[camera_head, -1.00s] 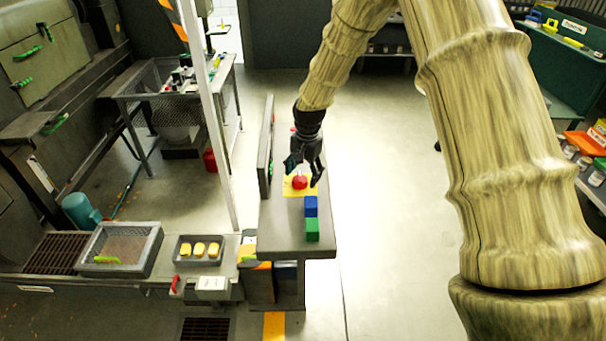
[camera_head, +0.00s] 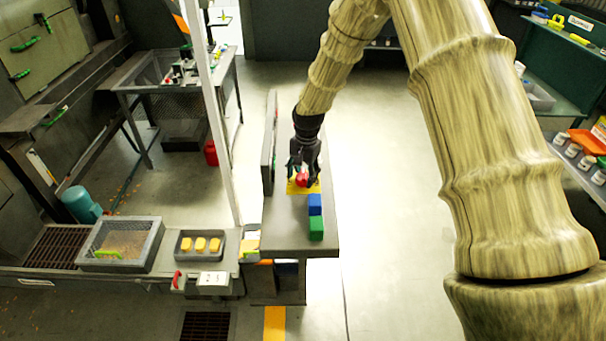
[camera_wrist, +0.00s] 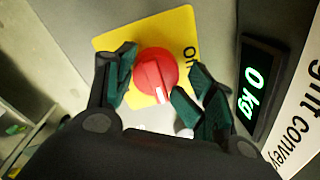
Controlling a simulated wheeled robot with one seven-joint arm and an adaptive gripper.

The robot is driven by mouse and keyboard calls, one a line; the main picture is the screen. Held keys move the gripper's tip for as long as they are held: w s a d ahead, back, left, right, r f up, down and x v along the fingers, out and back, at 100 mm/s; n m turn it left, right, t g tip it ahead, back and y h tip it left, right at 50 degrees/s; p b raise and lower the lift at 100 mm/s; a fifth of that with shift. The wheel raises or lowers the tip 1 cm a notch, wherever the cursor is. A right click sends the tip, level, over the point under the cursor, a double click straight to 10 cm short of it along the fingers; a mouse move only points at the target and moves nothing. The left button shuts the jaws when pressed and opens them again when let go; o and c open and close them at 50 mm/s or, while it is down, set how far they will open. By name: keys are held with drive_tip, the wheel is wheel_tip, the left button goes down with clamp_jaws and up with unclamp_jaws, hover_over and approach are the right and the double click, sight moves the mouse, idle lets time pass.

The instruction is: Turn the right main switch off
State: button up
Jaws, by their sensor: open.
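The right main switch is a round red knob (camera_wrist: 155,76) with a white mark, on a yellow plate (camera_wrist: 118,43) with partly hidden black lettering. In the head view the red knob (camera_head: 303,180) shows between the fingers, above the grey bench. Whether the pads touch the knob cannot be told. The knob's white mark points toward the lower part of the wrist view. My gripper (camera_head: 304,175) hides part of the plate in the head view.
A blue block (camera_head: 315,204) and a green block (camera_head: 316,228) stand in front of the switch on the bench (camera_head: 290,240). An upright panel (camera_head: 269,145) stands at left. A display reading "0 kg" (camera_wrist: 254,90) is right in the wrist view. Open floor lies to the right.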

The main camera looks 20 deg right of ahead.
drive_tip(key=shift+o, duration=0.4)
drive_tip(key=shift+s+d+f, duration=0.35)
drive_tip(key=shift+d+f, duration=0.1)
drive_tip(key=shift+d, duration=0.05)
drive_tip(key=shift+o, duration=0.2)
drive_tip(key=shift+f+n, duration=0.15)
drive_tip(key=shift+n, duration=0.65)
idle(0.4)
idle(0.6)
drive_tip(key=o, duration=0.7)
drive_tip(key=shift+w, duration=0.1)
drive_tip(key=shift+w+a+r, duration=0.1)
drive_tip(key=shift+w+r, duration=0.1)
drive_tip(key=shift+r, duration=0.05)
drive_tip(key=shift+s+d+r+p, duration=0.15)
drive_tip(key=shift+r+p, duration=1)
drive_tip(key=shift+r, duration=0.95)
drive_tip(key=shift+s+d+r+p, duration=0.1)
drive_tip(key=shift+r+p, duration=1.05)
drive_tip(key=shift+r, duration=0.9)
drive_tip(key=shift+s+d+r+p, duration=0.15)
drive_tip(key=shift+r+p, duration=1)
drive_tip(key=shift+r, duration=0.95)
drive_tip(key=shift+a, duration=0.1)
